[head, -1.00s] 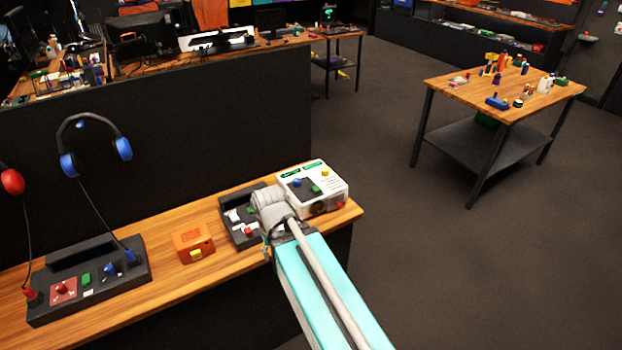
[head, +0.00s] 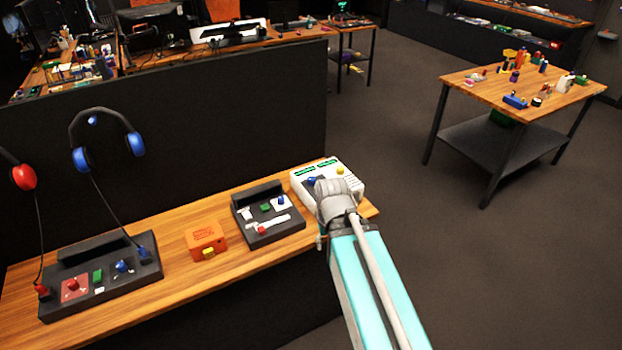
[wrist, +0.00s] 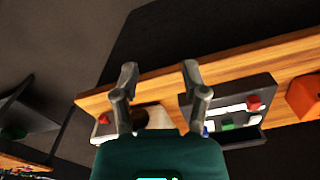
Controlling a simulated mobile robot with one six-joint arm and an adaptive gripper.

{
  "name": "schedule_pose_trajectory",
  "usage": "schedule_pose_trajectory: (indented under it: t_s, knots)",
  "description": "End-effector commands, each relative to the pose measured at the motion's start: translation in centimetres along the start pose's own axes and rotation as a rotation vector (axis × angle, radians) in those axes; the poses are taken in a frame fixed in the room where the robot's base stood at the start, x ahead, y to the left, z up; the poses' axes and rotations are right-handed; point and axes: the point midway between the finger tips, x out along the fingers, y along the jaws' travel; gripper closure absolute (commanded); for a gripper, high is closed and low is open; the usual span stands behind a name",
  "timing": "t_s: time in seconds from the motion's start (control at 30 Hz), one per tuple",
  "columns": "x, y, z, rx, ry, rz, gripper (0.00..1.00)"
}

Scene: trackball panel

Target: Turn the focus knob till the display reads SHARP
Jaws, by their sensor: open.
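A white panel box (head: 301,192) sits near the right end of the wooden counter. Two small displays with green lettering (head: 305,171) are on its top, too small to read. A blue knob (head: 311,181) and a yellow knob (head: 340,170) show on it; I cannot tell which knob is for focus. My arm hides its front part. In the wrist view, my gripper (wrist: 158,78) is open and empty, its fingers apart over the counter edge. The white panel (wrist: 158,118) is partly hidden below them, with a dark round part and a red part at its side.
A dark slider panel (head: 268,237) stands left of the white box, and an orange box (head: 205,241) is farther left. A larger dark console (head: 130,285) and hanging headphones (head: 105,140) are at the far left. Open floor lies right of the counter (head: 165,290).

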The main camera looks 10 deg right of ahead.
Motion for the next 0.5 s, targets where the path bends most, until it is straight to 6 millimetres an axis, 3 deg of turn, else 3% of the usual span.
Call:
schedule_pose_trajectory:
  t_s: [0.1, 0.2, 0.37, 0.5]
  knots:
    - [0.0, 0.0, 0.0, 0.000, 0.000, 0.000, 0.41]
    - [-0.1, 0.0, -0.1, -0.003, 0.001, -0.001, 0.24]
    - [-0.8, 0.1, -1.6, -0.042, 0.012, -0.017, 0.24]
    - [-2.1, 1.4, -4.5, -0.119, 0.037, -0.047, 0.24]
